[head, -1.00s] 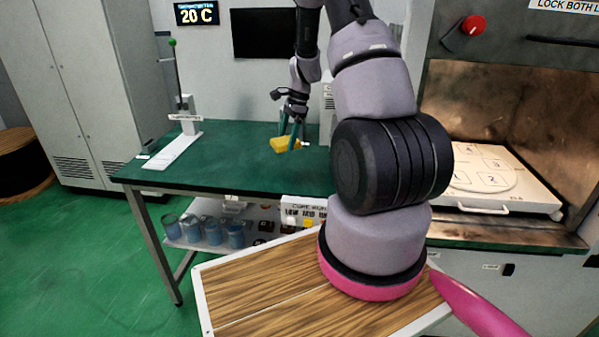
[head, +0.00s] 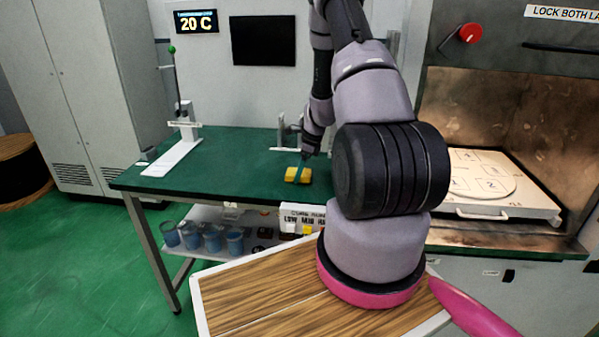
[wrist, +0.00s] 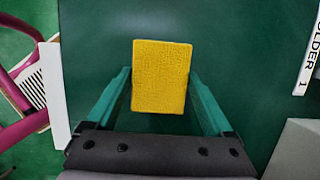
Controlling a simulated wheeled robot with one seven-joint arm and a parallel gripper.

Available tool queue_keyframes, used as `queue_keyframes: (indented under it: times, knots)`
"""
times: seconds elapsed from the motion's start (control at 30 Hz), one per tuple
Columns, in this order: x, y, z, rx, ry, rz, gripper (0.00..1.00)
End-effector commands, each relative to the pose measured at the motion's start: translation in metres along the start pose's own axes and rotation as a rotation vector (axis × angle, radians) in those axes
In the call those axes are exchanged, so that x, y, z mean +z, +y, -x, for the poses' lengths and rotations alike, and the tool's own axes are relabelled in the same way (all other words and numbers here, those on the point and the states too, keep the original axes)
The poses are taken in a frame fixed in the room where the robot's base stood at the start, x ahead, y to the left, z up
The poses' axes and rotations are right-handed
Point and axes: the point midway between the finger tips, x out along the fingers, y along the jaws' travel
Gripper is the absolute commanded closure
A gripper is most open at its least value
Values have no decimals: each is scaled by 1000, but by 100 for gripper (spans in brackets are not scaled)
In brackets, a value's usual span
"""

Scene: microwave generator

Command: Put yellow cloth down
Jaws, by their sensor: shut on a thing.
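The yellow cloth (head: 291,175) is a thick rectangular pad, seen low over the green table top (head: 235,165). In the wrist view the cloth (wrist: 160,77) lies between the two green fingers of my gripper (wrist: 160,85), and its far end sticks out past the fingertips. My gripper (head: 302,172) points down and is shut on the cloth. In the head view one finger hides the middle of the cloth. I cannot tell whether its underside touches the table.
A white stand with a green-topped rod (head: 175,155) stands at the table's left. A white rack (head: 288,140) is behind my gripper. A white holder label (wrist: 309,55) is at the right in the wrist view. Blue cups (head: 212,238) are on the lower shelf. The table's left middle is clear.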

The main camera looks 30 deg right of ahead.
Motion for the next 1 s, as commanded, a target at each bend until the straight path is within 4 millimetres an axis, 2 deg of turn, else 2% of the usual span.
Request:
queue_keyframes:
  times: [0.33, 0.37, 0.4, 0.77, 0.87, 1.0]
  knots:
    - [-2, 0, -5, 0, 0, 1, 58]
    - [-2, 0, -5, -1, 1, 1, 10]
    - [-1, 0, -5, -1, 1, 1, 0]
    - [0, 0, -2, -1, 0, 2, 0]
    - [0, -1, 8, -2, -1, 3, 0]
    - [0, -1, 34, -4, 0, 3, 0]
